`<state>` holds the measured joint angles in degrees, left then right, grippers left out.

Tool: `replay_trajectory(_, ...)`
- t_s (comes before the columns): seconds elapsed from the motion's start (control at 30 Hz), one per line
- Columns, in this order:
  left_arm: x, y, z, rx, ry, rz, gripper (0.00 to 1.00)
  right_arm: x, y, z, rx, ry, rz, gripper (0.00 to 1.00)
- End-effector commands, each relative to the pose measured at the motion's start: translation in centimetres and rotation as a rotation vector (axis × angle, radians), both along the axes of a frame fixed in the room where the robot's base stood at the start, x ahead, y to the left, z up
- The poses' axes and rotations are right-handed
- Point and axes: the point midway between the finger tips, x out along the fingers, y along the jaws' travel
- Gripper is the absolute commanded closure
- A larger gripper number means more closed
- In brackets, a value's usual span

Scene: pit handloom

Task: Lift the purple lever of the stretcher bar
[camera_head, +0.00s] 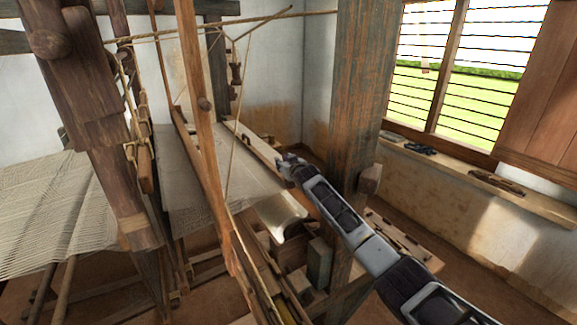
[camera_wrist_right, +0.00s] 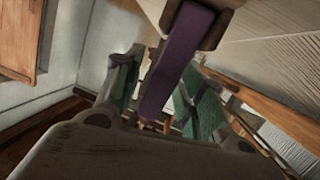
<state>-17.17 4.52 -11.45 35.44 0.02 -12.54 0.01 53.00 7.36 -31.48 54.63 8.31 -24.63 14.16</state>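The purple lever (camera_wrist_right: 182,55) hangs down from the top middle of the right wrist view, below a brown wooden piece (camera_wrist_right: 222,28) that looks like part of the stretcher bar. My right gripper (camera_wrist_right: 160,85) has its two green-padded fingers spread apart, with the lever between them in this view. Whether a finger touches the lever cannot be told. In the head view, my right gripper (camera_head: 287,160) is at the right edge of the woven cloth (camera_head: 200,180), and the lever is not distinguishable there. My left gripper is not in view.
A thick wooden post (camera_head: 362,80) stands right behind my right arm. Loom uprights (camera_head: 200,110) and ropes cross in front of the cloth. A window ledge (camera_head: 470,178) with small dark objects runs along the right wall.

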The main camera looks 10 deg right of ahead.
Motion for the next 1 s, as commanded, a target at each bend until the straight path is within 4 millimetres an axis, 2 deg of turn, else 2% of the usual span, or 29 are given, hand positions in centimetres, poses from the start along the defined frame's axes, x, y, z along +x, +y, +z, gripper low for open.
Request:
replay_trajectory(0.37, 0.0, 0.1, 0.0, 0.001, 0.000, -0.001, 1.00, -1.0, -0.3, 0.1, 0.001, 0.001, 0.000, 0.61)
replay_trajectory(1.0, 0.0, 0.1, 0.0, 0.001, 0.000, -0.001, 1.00, -4.4, -1.0, 1.0, 0.001, 0.000, 0.000, 0.61)
